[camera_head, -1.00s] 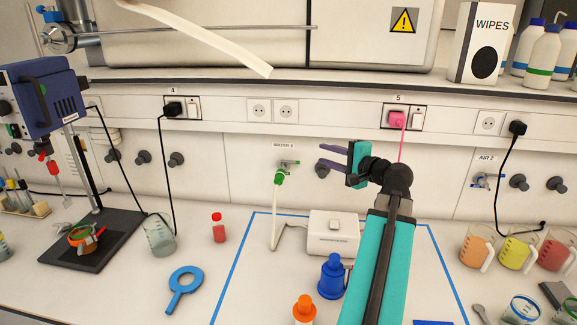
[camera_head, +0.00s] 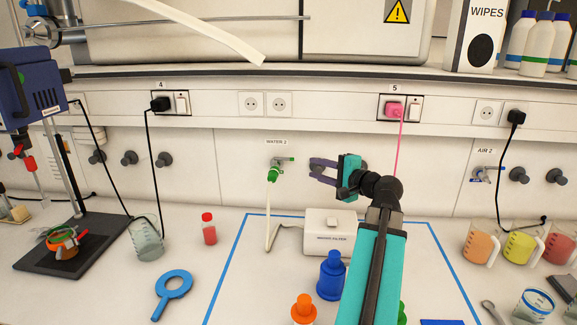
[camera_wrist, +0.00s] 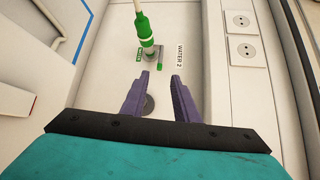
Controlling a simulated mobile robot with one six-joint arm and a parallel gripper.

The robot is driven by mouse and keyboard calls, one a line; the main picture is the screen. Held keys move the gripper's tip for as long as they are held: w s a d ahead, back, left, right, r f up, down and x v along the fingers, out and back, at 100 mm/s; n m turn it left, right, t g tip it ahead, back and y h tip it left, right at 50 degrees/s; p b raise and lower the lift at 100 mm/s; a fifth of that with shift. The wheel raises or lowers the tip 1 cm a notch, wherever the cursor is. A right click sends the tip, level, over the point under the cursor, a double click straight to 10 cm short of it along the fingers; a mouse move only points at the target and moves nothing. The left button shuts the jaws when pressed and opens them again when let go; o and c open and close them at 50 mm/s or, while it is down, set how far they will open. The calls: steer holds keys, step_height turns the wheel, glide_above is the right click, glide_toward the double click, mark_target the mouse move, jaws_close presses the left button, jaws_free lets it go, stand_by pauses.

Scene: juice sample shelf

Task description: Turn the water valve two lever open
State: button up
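The water valve (camera_head: 277,164) is on the back wall under the "WATER 2" label (camera_head: 276,142). It has a green fitting with a pale hose hanging down and a small green lever (camera_head: 288,159) pointing right. In the wrist view the valve (camera_wrist: 148,52) is ahead of the fingertips, with the lever (camera_wrist: 160,68) just beyond the gap between them. My gripper (camera_head: 316,170) is to the right of the valve, roughly level with it, apart from it. It is open and empty; the wrist view shows two purple fingers (camera_wrist: 160,79) spread apart.
A white water filter box (camera_head: 331,237) stands below the gripper inside a blue outline. A pink cable (camera_head: 400,150) hangs from a socket behind my arm. The wall around the valve is clear.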

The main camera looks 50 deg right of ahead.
mark_target(288, 159)
steer(key=shift+w, duration=0.15)
steer(key=w+p, duration=0.1)
steer(key=w, duration=0.3)
steer(key=w+d+f+p, duration=0.1)
steer(key=w, duration=0.4)
steer(key=w+p, duration=0.1)
steer(key=w, duration=0.3)
steer(key=shift+w+d+f, duration=0.2)
steer(key=shift+f, duration=0.2)
jaws_close()
stand_by(1.3)
